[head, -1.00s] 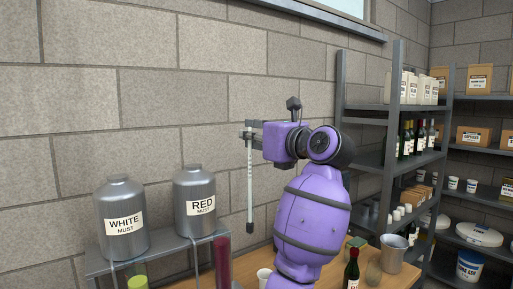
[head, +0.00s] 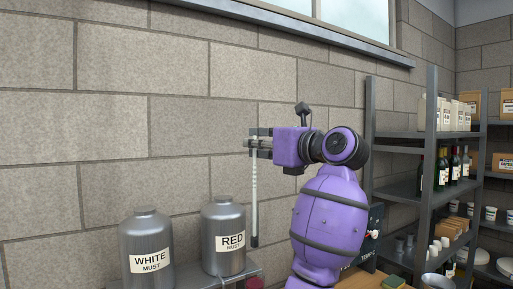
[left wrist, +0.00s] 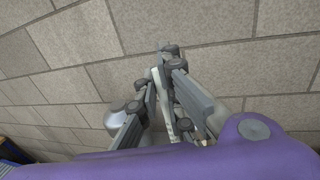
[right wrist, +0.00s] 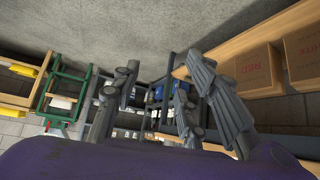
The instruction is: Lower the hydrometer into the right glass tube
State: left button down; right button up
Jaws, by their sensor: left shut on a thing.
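The hydrometer (head: 254,200) is a slim pale rod with a dark lower end. It hangs upright from my left gripper (head: 256,141), which is shut on its top. The rod also shows between the fingers of my left gripper (left wrist: 164,72) in the left wrist view. The top of a dark red glass tube (head: 254,283) shows at the bottom edge of the head view, with the hydrometer's tip above it in the picture. The rest of this tube is out of frame. My right gripper (right wrist: 155,88) is open and empty, away from the tubes.
Grey canisters labelled white must (head: 147,249) and red must (head: 223,237) stand on a metal stand left of the hydrometer. A block wall is behind. Metal shelves (head: 428,190) with bottles and boxes stand at the right. Cardboard boxes (right wrist: 245,72) show in the right wrist view.

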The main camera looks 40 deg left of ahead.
pick_arm(q)
jog(key=shift+f, duration=0.1)
pick_arm(e)
jog(key=shift+s+f, duration=0.1)
pick_arm(q)
notch_tip(320, 180, down, 4)
jog(key=shift+r+b, duration=0.1)
jog(key=shift+b, duration=0.9)
pick_arm(e)
jog(key=shift+s+d+f, duration=0.1)
jog(key=shift+d+f, duration=0.05)
jog(key=shift+f, duration=0.25)
jog(key=shift+s+d+f, duration=0.1)
jog(key=shift+f, duration=0.3)
pick_arm(q)
jog(key=shift+d+r, duration=0.1)
jog(key=shift+d, duration=0.05)
pick_arm(e)
jog(key=shift+w+d+r, duration=0.1)
jog(key=shift+w+r, duration=0.1)
jog(key=shift+r, duration=0.05)
dwell(0.3)
pick_arm(q)
jog(key=shift+f, duration=0.95)
pick_arm(e)
jog(key=shift+s+f, duration=0.3)
jog(key=shift+f, duration=0.1)
pick_arm(q)
jog(key=shift+f, duration=0.15)
